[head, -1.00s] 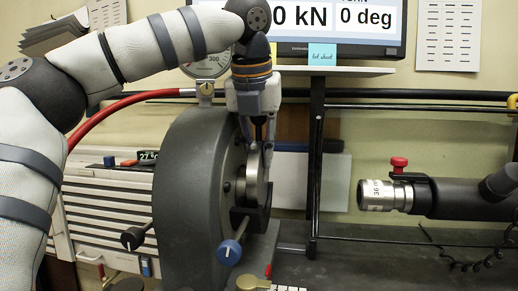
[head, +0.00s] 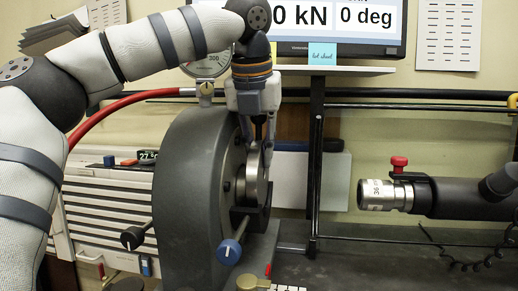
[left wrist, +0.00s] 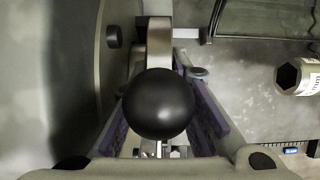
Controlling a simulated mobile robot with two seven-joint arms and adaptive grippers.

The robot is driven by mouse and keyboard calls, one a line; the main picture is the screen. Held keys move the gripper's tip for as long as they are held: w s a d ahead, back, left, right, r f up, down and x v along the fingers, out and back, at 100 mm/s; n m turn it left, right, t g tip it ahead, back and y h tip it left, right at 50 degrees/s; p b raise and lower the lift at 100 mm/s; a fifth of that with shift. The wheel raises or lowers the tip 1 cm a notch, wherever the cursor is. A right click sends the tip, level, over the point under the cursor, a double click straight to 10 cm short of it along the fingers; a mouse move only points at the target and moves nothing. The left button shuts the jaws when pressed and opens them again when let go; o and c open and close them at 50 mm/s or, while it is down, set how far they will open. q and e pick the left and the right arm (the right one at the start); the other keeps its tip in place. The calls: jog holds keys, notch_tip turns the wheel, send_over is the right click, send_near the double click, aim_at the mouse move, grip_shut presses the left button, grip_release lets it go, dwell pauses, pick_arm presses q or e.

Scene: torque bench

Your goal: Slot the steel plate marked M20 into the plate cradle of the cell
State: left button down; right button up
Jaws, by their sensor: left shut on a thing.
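My left gripper (head: 258,127) points down beside the big grey round housing of the cell (head: 195,190). It is shut on the steel plate (head: 254,175), a round disc seen nearly edge-on. The plate stands upright in the dark plate cradle (head: 247,217) on the housing's right face; I cannot tell whether it is fully seated. No M20 mark is readable. In the left wrist view a black ball (left wrist: 159,104) sits between the fingers and hides part of the grip. The plate's edge (left wrist: 159,40) shows beyond it. My right gripper is not in view.
A black tool with a silver socket (head: 385,193) and red knob lies to the right. A slatted drawer cabinet (head: 108,215) stands at left. A monitor (head: 330,25) hangs behind.

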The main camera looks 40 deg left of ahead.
aim_at(259, 124)
pick_arm(q)
jog(key=shift+r, duration=0.15)
jog(key=shift+r, duration=2.5)
jog(key=shift+f, duration=0.1)
jog(key=shift+f, duration=0.45)
jog(key=shift+f, duration=2.1)
dwell(1.2)
jog(key=shift+r, duration=0.15)
dwell(0.8)
